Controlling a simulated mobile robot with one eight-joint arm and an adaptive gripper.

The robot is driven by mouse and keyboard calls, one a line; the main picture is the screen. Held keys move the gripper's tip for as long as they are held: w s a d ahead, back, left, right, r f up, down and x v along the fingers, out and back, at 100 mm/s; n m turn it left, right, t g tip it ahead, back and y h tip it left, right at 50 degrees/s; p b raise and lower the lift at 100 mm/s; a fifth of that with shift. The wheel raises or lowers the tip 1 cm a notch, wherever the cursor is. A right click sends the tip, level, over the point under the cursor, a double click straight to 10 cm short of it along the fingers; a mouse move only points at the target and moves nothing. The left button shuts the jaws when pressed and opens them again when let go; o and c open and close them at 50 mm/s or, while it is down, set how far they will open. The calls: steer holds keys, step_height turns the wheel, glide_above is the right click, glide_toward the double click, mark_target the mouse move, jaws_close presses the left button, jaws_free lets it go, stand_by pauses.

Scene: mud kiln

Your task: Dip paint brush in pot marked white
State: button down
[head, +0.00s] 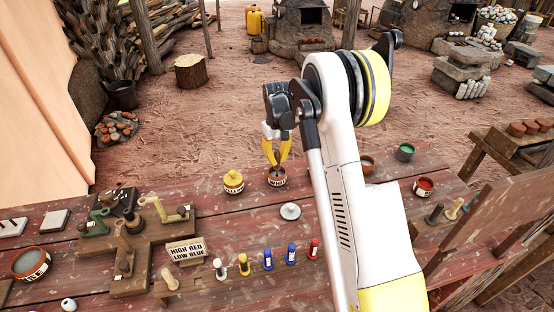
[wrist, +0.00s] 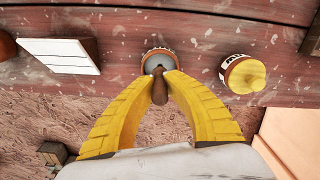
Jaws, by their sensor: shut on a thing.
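My gripper (head: 277,158) has yellow fingers pointing down and shut on the paint brush (wrist: 159,86), whose brown handle shows between the fingertips. It is directly over an open pot (head: 277,180) with a pale lettered label and a grey inside. The pot also shows just beyond the fingertips in the wrist view (wrist: 157,54). The brush's lower end seems to be at the pot's mouth; I cannot tell how deep it is. The pot's label is too small to read. A similar pot with a yellow lid (head: 233,181) stands beside it.
A pale round lid (head: 290,211) lies in front of the open pot. Several coloured pegs (head: 268,259) and a "HIGH RED LOW BLUE" sign (head: 187,249) stand nearer. Open green (head: 405,152) and red (head: 424,187) pots stand right of my arm. My arm hides part of the table.

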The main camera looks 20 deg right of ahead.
steer(key=shift+r+p, duration=1.9)
steer(key=shift+r, duration=1.6)
steer(key=shift+a, duration=0.1)
